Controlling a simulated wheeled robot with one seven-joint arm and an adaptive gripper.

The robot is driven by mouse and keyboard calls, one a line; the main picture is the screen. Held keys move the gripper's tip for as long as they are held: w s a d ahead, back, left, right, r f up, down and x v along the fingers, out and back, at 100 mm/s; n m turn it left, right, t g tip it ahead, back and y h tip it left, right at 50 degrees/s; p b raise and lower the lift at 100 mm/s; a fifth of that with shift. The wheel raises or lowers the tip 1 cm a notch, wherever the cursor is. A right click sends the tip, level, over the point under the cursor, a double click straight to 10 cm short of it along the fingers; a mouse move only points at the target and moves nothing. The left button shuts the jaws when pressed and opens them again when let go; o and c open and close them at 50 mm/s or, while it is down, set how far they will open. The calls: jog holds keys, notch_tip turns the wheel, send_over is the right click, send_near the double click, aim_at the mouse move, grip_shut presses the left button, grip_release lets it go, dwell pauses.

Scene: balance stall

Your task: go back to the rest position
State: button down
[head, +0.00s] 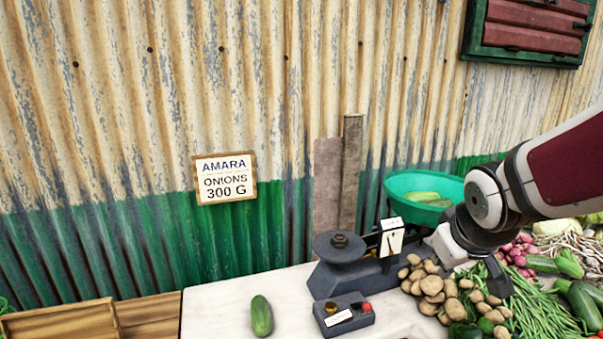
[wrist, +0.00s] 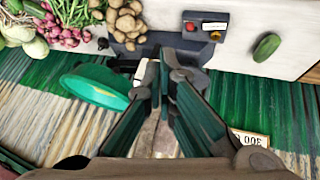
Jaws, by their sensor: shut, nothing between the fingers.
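My gripper (head: 497,280) is at the right of the head view, at the end of my arm, in front of the vegetables. In the wrist view its fingers (wrist: 165,62) come together with nothing seen between them. Behind and left of it stands a dark balance scale (head: 350,275). Its green pan (head: 400,185) holds some green vegetables (head: 425,198). A dark round weight (head: 340,240) sits on its left plate. The pan also shows in the wrist view (wrist: 90,92), beside the fingers. Part of the scale is hidden by my arm.
A small box with a brass and a red knob (head: 343,314) and a cucumber (head: 261,316) lie on the white counter (head: 215,300). Potatoes (head: 430,285), beans (head: 535,310) and other vegetables crowd the right. A sign (head: 224,178) reading "AMARA ONIONS 300 G" hangs on the corrugated wall.

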jog(key=s+a+r+m+y, duration=0.1)
jog(key=s+a+r, duration=0.1)
jog(key=s, duration=0.7)
jog(key=s+a+r+m+g, duration=0.1)
jog(key=s+a+r, duration=0.2)
jog(key=s, duration=0.6)
jog(key=shift+a+r+m+y, duration=0.2)
jog(key=shift+a+m+y, duration=0.1)
jog(key=shift+a+y, duration=0.1)
